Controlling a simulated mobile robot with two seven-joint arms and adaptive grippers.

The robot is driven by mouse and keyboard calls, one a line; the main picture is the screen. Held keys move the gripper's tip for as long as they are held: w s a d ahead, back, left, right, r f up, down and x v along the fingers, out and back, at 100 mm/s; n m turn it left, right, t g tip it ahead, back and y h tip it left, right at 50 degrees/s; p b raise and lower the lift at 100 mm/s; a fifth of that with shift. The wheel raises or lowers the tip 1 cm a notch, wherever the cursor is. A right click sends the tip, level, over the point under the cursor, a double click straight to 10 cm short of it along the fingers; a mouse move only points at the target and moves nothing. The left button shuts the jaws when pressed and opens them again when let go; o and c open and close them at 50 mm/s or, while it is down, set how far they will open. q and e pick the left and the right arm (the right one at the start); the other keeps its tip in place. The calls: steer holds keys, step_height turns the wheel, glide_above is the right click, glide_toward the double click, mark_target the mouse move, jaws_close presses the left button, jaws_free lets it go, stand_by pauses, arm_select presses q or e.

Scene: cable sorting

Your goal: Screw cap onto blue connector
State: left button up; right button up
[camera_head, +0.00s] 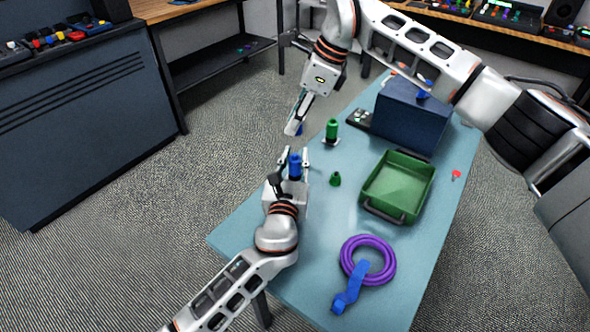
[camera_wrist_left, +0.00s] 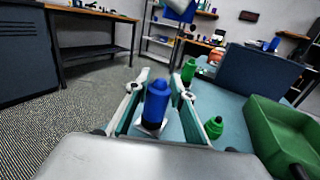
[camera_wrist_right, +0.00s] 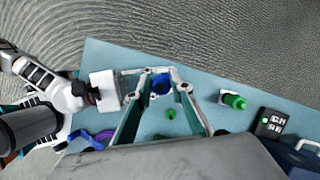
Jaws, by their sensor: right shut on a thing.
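The blue connector (camera_head: 295,166) stands upright on its pale base at the table's left edge; it also shows in the left wrist view (camera_wrist_left: 157,100). My left gripper (camera_head: 293,160) has its fingers on either side of the connector. In the left wrist view (camera_wrist_left: 163,85) gaps show between the fingers and the connector, so it is open around it. My right gripper (camera_head: 295,128) points down from above, shut on the blue cap (camera_head: 300,130). The cap also shows between the right fingertips in the right wrist view (camera_wrist_right: 160,84) and is above the connector, apart from it.
A green connector (camera_head: 332,130) and a green cap (camera_head: 336,180) stand to the right. Beyond are a green tray (camera_head: 367,187), a dark blue box (camera_head: 410,118) and a small red part (camera_head: 456,174). A purple cable coil (camera_head: 347,256) with a blue strap (camera_head: 349,288) lies nearer.

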arm_select(q)
jaws_close()
arm_select(e)
glide_above(295, 155)
steer(key=shift+w+f, duration=0.1)
steer(key=shift+f, duration=2.4)
steer(key=shift+f, duration=0.9)
steer(key=shift+f, duration=0.55)
steer(key=o, duration=0.7)
